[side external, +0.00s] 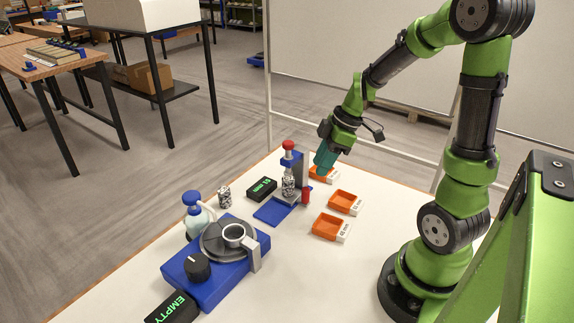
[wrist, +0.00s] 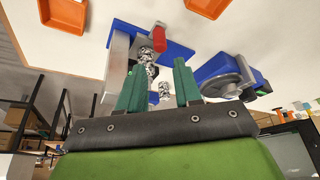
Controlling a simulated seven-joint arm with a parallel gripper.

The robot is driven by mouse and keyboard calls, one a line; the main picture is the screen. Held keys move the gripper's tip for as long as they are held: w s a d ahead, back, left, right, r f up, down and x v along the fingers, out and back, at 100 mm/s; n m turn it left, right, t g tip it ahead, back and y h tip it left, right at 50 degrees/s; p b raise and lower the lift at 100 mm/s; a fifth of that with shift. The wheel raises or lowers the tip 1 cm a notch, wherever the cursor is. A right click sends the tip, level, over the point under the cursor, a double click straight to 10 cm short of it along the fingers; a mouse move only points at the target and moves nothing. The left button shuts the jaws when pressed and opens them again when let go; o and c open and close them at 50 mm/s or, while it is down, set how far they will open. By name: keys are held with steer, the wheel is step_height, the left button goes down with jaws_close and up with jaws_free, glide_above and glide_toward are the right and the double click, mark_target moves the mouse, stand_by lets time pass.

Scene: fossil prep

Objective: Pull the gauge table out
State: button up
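The gauge (side external: 302,170) stands mid-table, with a grey column, a blue arm with a red knob on top and a blue base plate (side external: 272,212). A speckled black-and-white core (side external: 288,186) stands upright under the arm. A red upright handle (side external: 306,196) is at the near right side of the base; it also shows in the wrist view (wrist: 158,38). I cannot tell which part is the sliding table. My gripper (side external: 325,160) is above and behind the gauge on the right, apart from the handle. In the wrist view its teal fingers (wrist: 158,75) are apart with nothing held between them.
Orange trays (side external: 345,203) with labels stand right of the gauge. A black display (side external: 262,189) with green digits is to its left, near a second speckled core (side external: 224,197). A blue machine (side external: 215,270) with a round grey plate, a bottle (side external: 197,215) and an "EMPTY" display (side external: 174,308) are in front.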

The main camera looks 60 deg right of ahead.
mark_target(307, 189)
steer(key=x, duration=1)
steer(key=shift+f, duration=0.15)
jaws_close()
steer(key=shift+a, duration=0.1)
